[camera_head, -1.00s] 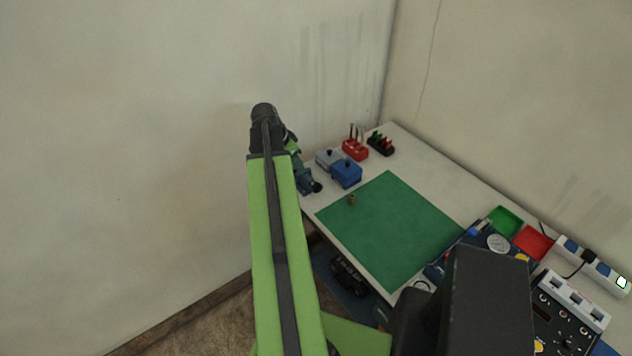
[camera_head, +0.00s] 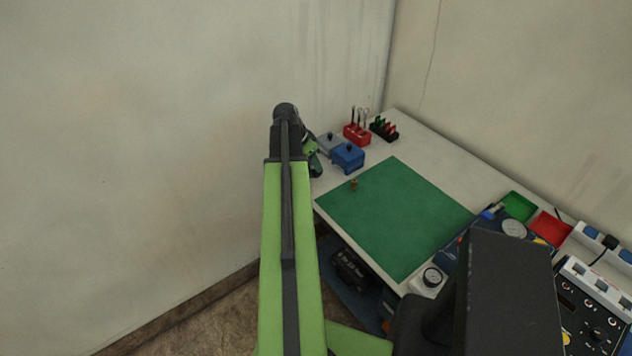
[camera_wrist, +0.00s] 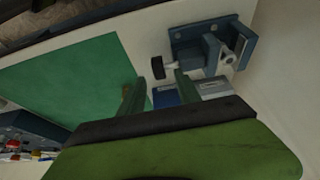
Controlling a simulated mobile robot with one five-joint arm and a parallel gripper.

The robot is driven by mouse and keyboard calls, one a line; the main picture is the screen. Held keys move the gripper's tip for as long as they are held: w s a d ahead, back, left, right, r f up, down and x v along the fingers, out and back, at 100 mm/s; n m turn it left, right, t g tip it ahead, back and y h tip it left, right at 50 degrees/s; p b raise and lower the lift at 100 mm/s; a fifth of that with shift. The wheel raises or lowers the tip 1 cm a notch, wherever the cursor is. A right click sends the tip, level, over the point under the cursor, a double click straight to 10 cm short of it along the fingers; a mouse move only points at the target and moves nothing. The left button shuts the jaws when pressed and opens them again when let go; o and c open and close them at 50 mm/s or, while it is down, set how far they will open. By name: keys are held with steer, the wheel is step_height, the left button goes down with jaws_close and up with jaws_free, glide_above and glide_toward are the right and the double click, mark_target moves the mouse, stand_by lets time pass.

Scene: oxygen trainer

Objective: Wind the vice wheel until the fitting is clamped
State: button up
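The blue-grey vice (camera_wrist: 205,50) stands at the table edge in the upper right of the wrist view. Its black wheel (camera_wrist: 158,68) sticks out on a short shaft toward the mat. My gripper (camera_wrist: 160,80) is open, and the wheel appears between and just beyond its two green fingertips. I cannot tell whether they touch it. A light metal part (camera_wrist: 228,57) shows at the vice; I cannot tell if it is a clamped fitting. A small brass piece (camera_head: 354,185) stands on the green mat (camera_head: 395,220). In the head view my arm hides most of the vice.
A blue box (camera_head: 347,157) and a grey box (camera_head: 328,143) stand close to my gripper. A red tool holder (camera_head: 357,134) and a black rack (camera_head: 384,129) are behind them. Instruments and trays, one green (camera_head: 518,207), line the right. The mat is mostly clear.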

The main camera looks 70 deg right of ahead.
steer(key=b+x, duration=0.3)
steer(key=x, duration=0.2)
steer(key=shift+r, duration=0.1)
jaws_close()
